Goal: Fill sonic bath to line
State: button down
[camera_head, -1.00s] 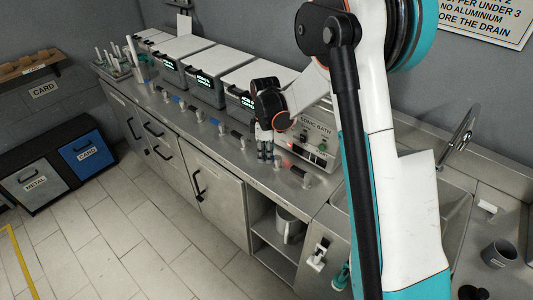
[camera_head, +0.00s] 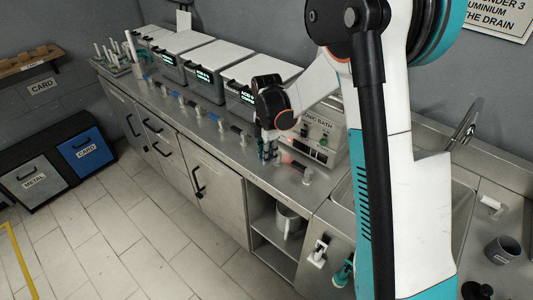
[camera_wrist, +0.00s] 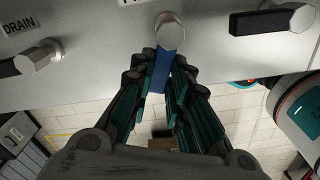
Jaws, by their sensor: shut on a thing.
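The sonic bath (camera_head: 322,141) is a metal box with a front panel, at the right end of the row of baths on the counter. My gripper (camera_head: 268,157) is low in front of it, over the counter's front part. In the wrist view my gripper (camera_wrist: 160,77) has its fingers closed around a blue valve handle (camera_wrist: 160,72) that extends from a silver knob (camera_wrist: 169,34). The arm hides part of the sonic bath. The bath's inside, water level and fill line are not visible.
Black-handled valves stand on both sides, one beside the DRAIN label (camera_wrist: 19,25) and one at right (camera_wrist: 268,21). Several acid baths (camera_head: 205,64) line the counter to the left. A sink (camera_head: 455,195) lies to the right, behind my arm. The floor (camera_head: 110,225) in front is clear.

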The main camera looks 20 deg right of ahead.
dwell(0.4)
jog(key=c, duration=1.5)
grip_release()
notch_tip(320, 180, up, 12)
